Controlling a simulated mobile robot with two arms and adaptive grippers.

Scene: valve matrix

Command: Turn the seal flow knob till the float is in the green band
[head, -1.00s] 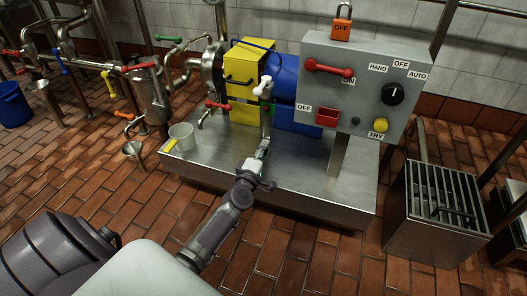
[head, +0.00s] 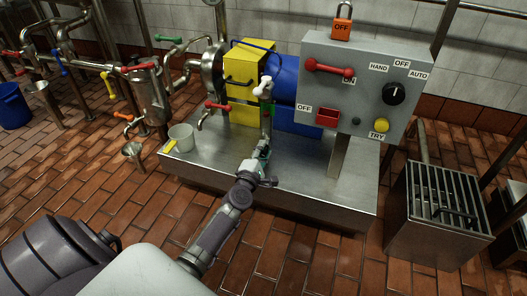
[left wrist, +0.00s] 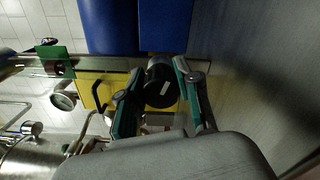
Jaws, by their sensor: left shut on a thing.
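The seal flow knob (left wrist: 160,85) is black with a pale mark, and sits between the two green-edged fingers of my left gripper (left wrist: 158,92). The gripper is shut on it. In the head view the left gripper (head: 262,153) is at the foot of an upright clear flow tube (head: 267,122); the knob is hidden there. In the left wrist view the tube (left wrist: 100,64) lies sideways, with a green band (left wrist: 48,53) near its left end. A small dark reddish piece, perhaps the float, shows at the band; its exact level is unclear. My right gripper is out of view.
A grey control box (head: 362,85) with a red handle and black selector stands right of the tube. A yellow guard (head: 243,70) and blue motor (head: 285,80) are behind. A white bucket (head: 181,137) stands left on the steel plinth (head: 310,180).

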